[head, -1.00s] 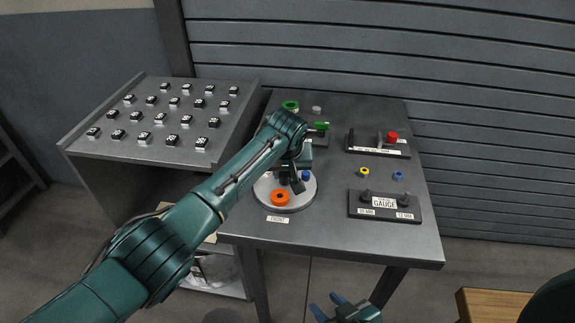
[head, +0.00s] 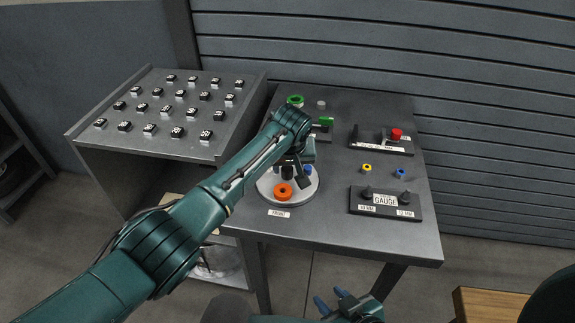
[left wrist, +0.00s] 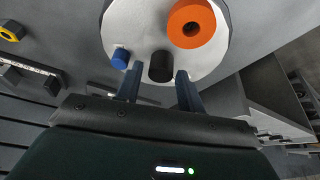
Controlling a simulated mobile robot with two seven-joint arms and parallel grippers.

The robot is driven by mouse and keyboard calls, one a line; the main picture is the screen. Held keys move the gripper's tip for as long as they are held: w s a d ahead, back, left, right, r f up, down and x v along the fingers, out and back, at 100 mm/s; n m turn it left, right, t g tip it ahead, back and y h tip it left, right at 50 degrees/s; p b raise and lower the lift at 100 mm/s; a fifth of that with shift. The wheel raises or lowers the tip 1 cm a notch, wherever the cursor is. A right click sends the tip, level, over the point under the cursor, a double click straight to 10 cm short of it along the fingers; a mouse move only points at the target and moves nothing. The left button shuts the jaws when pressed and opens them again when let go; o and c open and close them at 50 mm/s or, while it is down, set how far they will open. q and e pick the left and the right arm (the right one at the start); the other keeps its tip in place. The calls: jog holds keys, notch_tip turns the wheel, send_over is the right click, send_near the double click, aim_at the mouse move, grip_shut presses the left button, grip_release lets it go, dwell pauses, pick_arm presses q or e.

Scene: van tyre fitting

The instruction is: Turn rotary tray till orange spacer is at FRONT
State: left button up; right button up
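The round white rotary tray (head: 309,195) lies on the grey table. The orange spacer (head: 283,191) is on its near side, just behind the FRONT label (head: 279,213); it also shows in the left wrist view (left wrist: 192,24). A blue peg (left wrist: 120,58) and a black peg (left wrist: 161,66) stand on the tray. My left gripper (left wrist: 159,88) is open over the tray, its fingers apart on either side of the black peg; I cannot tell whether they touch it. My forearm hides part of the tray in the head view. My right gripper (head: 332,299) is open and empty in front of the table.
A gauge block (head: 385,204) and small yellow (head: 366,168) and blue (head: 400,174) rings are on the table's right. A fixture with a red knob (head: 396,134) and a green ring (head: 295,100) are further back. A sloped rack (head: 130,151) stands left.

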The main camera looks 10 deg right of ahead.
pick_arm(q)
jog(key=shift+o, duration=0.9)
jog(key=shift+r, duration=0.1)
jog(key=v, duration=1.3)
jog(key=shift+a, duration=0.1)
